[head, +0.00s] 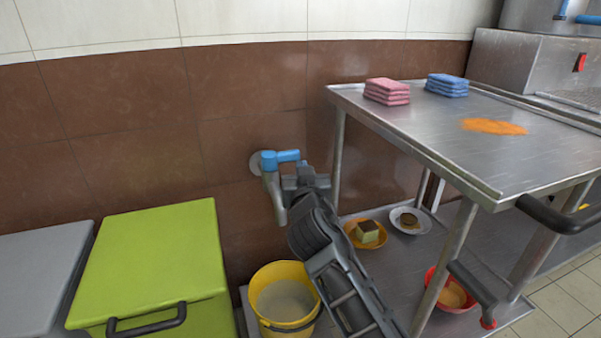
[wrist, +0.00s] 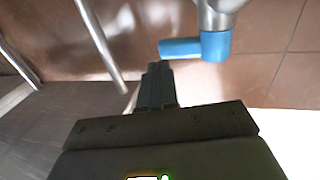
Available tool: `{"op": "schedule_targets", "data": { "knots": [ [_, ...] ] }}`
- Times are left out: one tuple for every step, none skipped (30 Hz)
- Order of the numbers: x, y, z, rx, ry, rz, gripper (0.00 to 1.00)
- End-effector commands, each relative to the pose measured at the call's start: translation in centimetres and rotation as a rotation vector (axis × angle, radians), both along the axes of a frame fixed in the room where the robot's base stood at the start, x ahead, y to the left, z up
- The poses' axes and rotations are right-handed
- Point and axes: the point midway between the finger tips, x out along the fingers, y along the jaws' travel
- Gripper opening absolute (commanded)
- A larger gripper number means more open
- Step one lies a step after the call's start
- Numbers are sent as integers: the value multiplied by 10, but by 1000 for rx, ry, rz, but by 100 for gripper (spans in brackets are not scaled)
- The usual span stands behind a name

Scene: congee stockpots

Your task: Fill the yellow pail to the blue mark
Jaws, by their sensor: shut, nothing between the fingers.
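The yellow pail (head: 279,331) stands below the tap, with pale cloudy liquid (head: 286,300) inside. I cannot make out a blue mark on it. The wall tap (head: 273,188) has a blue lever (head: 288,157) pointing to the right, and its spout points down above the pail; I see no stream. My gripper (head: 303,173) is shut and empty, right beside the lever. In the wrist view the shut fingers (wrist: 157,82) are close to the blue lever (wrist: 192,48); I cannot tell whether they touch it. My arm covers part of the pail's right side.
A lidded green bin (head: 155,258) and a grey bin (head: 38,280) stand left of the pail. A steel table (head: 440,130) at right holds pink cloths (head: 387,91), blue cloths (head: 447,85) and an orange spill (head: 493,126). Its lower shelf holds plates and a red bowl (head: 452,297).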

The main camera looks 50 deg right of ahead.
Motion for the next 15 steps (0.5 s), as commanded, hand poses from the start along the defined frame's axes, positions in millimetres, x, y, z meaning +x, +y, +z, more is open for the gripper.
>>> {"op": "schedule_targets", "data": {
  "knots": [
    [-3,1,0,-1,1,0,0],
    [-6,4,0,-1,1,1,0],
    [-9,6,0,-1,0,1,0],
    [-12,8,0,-1,1,1,0],
    [-15,10,0,-2,2,1,0],
    [-18,12,1,-3,2,2,0],
    [-21,14,0,-2,1,2,0],
    [-24,16,0,-1,1,2,0],
    [-28,19,0,-1,1,2,0],
    [-31,21,0,-1,1,2,0],
    [-35,23,-1,-1,2,2,0],
    [-40,26,0,-1,2,1,0],
    [-43,29,0,-2,2,1,0],
    [-48,31,-1,-2,4,1,0],
    [-53,35,0,-1,1,2,0]
  ]
}}
